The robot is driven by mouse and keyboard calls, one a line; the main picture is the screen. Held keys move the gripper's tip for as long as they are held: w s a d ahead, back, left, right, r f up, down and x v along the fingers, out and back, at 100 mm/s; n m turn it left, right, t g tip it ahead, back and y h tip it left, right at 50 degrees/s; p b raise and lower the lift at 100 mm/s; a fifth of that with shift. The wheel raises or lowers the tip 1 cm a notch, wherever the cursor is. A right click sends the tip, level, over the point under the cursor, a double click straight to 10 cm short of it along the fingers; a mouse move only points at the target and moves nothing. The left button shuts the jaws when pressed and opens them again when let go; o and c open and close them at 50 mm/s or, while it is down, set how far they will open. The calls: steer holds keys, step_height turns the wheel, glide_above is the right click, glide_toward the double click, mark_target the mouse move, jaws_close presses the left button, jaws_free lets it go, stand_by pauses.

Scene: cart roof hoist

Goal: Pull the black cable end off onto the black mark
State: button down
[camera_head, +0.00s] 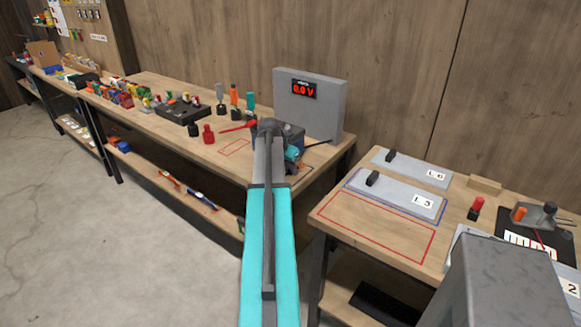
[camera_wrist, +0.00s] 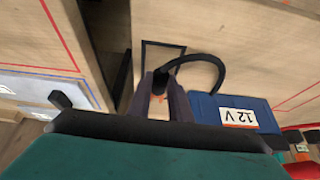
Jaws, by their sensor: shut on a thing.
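In the wrist view my gripper (camera_wrist: 160,92) is shut on the black cable end (camera_wrist: 159,77), with the fingers on either side of it. The black cable (camera_wrist: 217,68) curves from there over to the blue 12 V battery (camera_wrist: 204,108). The black mark (camera_wrist: 166,43), a thin square outline on the wood, lies around and just beyond the fingertips. I cannot tell whether the cable end touches the table. In the head view the battery (camera_head: 293,133) is partly hidden by my arm, which also hides the fingertips.
A grey meter (camera_head: 328,103) reading 0.0 V stands behind the battery. A red cable clip (camera_head: 240,127) and a red outline (camera_head: 235,147) lie to its left. A gap separates this bench from the right bench (camera_head: 400,262). Tools and a black tray (camera_head: 184,109) stand farther left.

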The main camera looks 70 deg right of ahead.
steer(key=shift+f, duration=0.6)
steer(key=c, duration=1.5)
jaws_free()
steer(key=shift+c, duration=0.2)
steer(key=shift+a+r, duration=0.1)
steer(key=b+v, duration=0.3)
steer(key=v, duration=1)
steer(key=shift+r, duration=0.25)
steer(key=shift+a, duration=0.1)
